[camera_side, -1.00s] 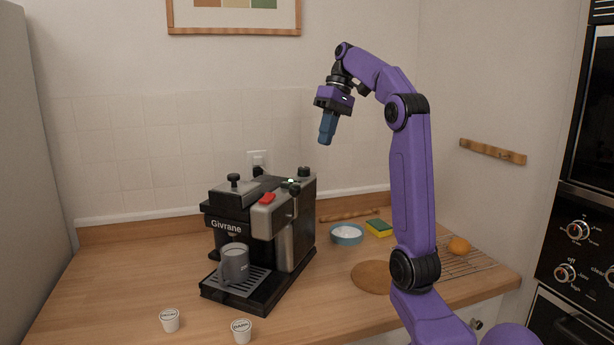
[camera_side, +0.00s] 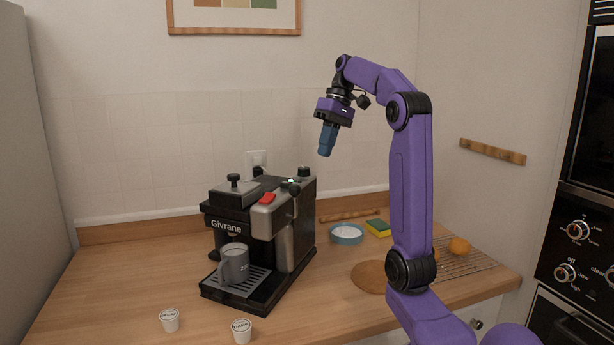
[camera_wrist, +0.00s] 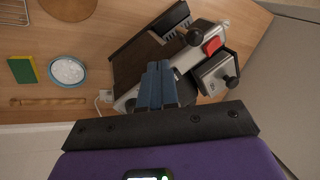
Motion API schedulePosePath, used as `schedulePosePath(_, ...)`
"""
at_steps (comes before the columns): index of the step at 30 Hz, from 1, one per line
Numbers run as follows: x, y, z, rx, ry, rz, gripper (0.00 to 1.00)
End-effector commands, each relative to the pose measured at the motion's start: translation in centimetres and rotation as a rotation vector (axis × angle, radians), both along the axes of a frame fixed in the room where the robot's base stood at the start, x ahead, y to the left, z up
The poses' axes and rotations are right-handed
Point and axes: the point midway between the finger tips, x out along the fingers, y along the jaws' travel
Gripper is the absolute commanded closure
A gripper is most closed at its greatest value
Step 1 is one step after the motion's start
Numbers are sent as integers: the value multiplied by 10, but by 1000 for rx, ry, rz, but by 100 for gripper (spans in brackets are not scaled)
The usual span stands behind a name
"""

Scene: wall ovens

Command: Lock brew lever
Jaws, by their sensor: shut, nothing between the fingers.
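A black and grey coffee machine (camera_side: 292,236) marked Givrane stands on the wooden counter, and its top shows in the wrist view (camera_wrist: 142,70). It carries a red lever (camera_side: 268,197), which the wrist view also shows (camera_wrist: 212,46), plus dark knobs on top. Which part is the brew lever is not certain. A grey mug (camera_side: 235,263) sits on the drip tray (camera_side: 246,285). My gripper (camera_side: 325,153) is shut and empty, pointing down in the air above and to the right of the machine. Its blue fingers (camera_wrist: 158,66) are together in the wrist view.
Two pods (camera_side: 170,320) (camera_side: 241,331) lie at the counter's front. A blue bowl (camera_side: 347,240), a yellow-green sponge (camera_side: 378,229) and a round wooden board (camera_side: 368,276) lie right of the machine. A plug (camera_side: 258,169) is in the wall behind. The air above the machine is free.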

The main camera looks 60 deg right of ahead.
Motion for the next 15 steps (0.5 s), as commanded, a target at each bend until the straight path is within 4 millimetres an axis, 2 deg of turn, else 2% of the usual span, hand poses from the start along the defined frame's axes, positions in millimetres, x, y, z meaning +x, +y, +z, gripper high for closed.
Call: schedulePosePath(15,9,20,-63,1,3,0,100)
